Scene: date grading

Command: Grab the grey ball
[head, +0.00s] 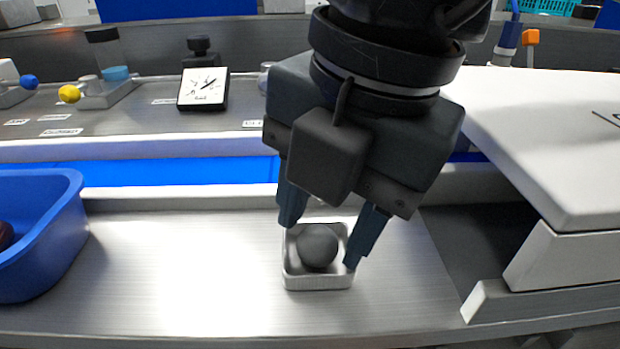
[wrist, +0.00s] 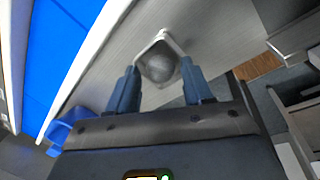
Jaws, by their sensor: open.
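The grey ball (head: 317,246) sits in a small square metal tray (head: 318,283) on the steel worktop. My gripper (head: 322,243) is open above the tray, one finger near its far left corner and the other near its right side. In the wrist view the ball (wrist: 158,68) lies in the tray (wrist: 161,36), a little beyond and between my two spread fingers (wrist: 160,88). I cannot tell how far the fingertips are above the tray's rim.
A blue bin (head: 42,240) stands on the worktop at the left. A white raised panel (head: 560,130) is at the right. A blue strip (head: 180,173) runs behind the worktop, with a square dial (head: 203,89) and a yellow ball (head: 69,93) beyond. The worktop left of the tray is clear.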

